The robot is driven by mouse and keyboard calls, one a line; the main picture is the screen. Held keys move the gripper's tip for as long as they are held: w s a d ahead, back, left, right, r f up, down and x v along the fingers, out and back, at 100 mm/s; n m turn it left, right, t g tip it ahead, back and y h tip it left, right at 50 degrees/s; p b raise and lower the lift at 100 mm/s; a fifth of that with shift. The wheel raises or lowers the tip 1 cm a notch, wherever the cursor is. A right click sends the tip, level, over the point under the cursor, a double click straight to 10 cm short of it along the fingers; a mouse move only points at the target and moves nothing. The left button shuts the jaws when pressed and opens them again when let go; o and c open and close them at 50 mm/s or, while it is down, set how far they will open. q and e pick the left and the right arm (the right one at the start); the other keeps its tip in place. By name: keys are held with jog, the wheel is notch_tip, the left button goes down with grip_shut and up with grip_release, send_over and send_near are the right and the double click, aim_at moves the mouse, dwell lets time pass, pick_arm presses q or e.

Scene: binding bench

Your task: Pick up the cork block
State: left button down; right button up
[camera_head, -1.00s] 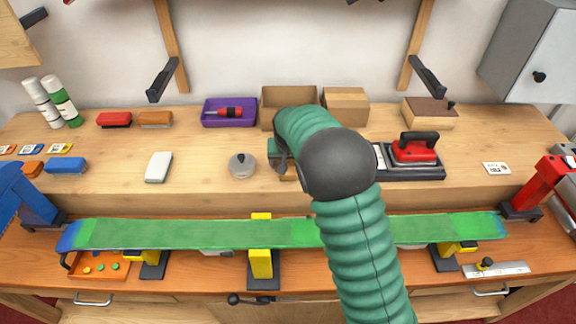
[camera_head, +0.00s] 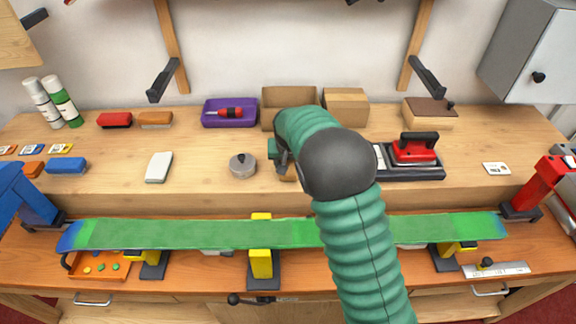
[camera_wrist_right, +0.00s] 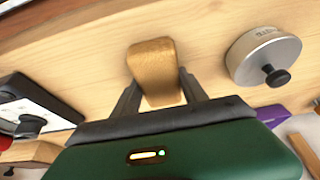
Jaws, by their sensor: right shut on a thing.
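The cork block (camera_wrist_right: 153,68) is a small tan piece with rounded edges. In the right wrist view it sits between the two dark fingers of my right gripper (camera_wrist_right: 158,84), which is shut on it. The far end of the block sticks out past the fingers. In the head view my right gripper (camera_head: 284,163) is over the raised wooden shelf, and my green arm hides most of it and the block. I cannot tell whether the block touches the shelf. My left gripper is not in view.
A round metal tin with a black knob (camera_head: 242,166) stands just left of my gripper. A long green ski (camera_head: 180,233) lies along the front.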

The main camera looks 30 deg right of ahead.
notch_tip(320, 180, up, 10)
jog(key=shift+r+p, duration=0.1)
jog(key=shift+p, duration=0.2)
